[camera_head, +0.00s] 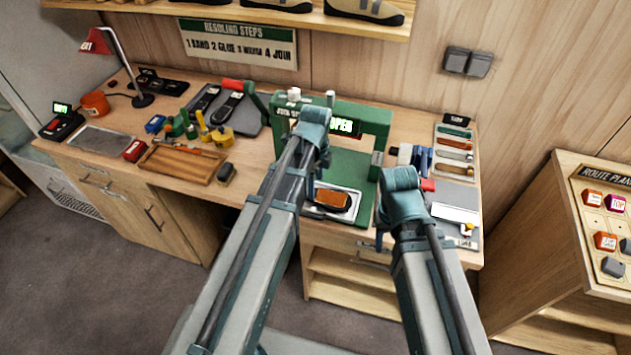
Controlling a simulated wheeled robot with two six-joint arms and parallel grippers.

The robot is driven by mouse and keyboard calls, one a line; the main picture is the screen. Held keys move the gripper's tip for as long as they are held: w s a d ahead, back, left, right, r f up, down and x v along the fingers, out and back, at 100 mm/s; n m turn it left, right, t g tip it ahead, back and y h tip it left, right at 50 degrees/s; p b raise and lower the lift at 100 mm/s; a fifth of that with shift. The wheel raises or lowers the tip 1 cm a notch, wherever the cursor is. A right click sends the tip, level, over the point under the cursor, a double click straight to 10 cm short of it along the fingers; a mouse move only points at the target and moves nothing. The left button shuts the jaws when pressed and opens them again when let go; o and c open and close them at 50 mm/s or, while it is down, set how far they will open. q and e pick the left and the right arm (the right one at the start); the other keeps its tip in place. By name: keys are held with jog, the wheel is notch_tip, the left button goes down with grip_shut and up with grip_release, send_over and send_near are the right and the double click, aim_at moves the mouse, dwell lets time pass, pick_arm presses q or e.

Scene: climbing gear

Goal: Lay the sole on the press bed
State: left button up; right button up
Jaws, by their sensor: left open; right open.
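The green press (358,112) stands at the middle of the bench, with a sign reading "OPEN". On its low bed (353,213) is a pale plate with an orange-brown piece (333,199); I cannot tell whether it is a pad or a sole. Two black sole-shaped pieces (229,106) lie on a grey mat left of the press. My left gripper (317,122) is in front of the press head and hides part of it. My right gripper (401,180) is at the right of the press. Both are open, with no object visible in them; their fingertips are hard to make out.
A wooden tray (181,165), small bottles (203,122) and a red lamp (97,41) stand on the left of the bench. A rack of coloured strips (455,144) and a white-topped plate (455,213) are at the right. A route-plan cabinet (560,215) stands further right.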

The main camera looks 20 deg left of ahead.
pick_arm(q)
notch_tip(320, 180, up, 8)
jog(key=p, duration=0.7)
jog(key=s+d+n+y, duration=0.1)
jog(key=s+d+n, duration=0.9)
jog(key=s+n, duration=0.4)
jog(key=shift+s+d+r+n, duration=0.15)
jog(key=shift+d+r+n, duration=0.1)
jog(key=shift+n, duration=0.25)
pick_arm(e)
notch_tip(320, 180, up, 8)
pick_arm(q)
jog(key=shift+f, duration=0.1)
notch_tip(320, 180, down, 6)
jog(key=b, duration=0.6)
jog(key=shift+f, duration=0.25)
pick_arm(e)
notch_tip(320, 180, down, 6)
jog(key=shift+f, duration=0.2)
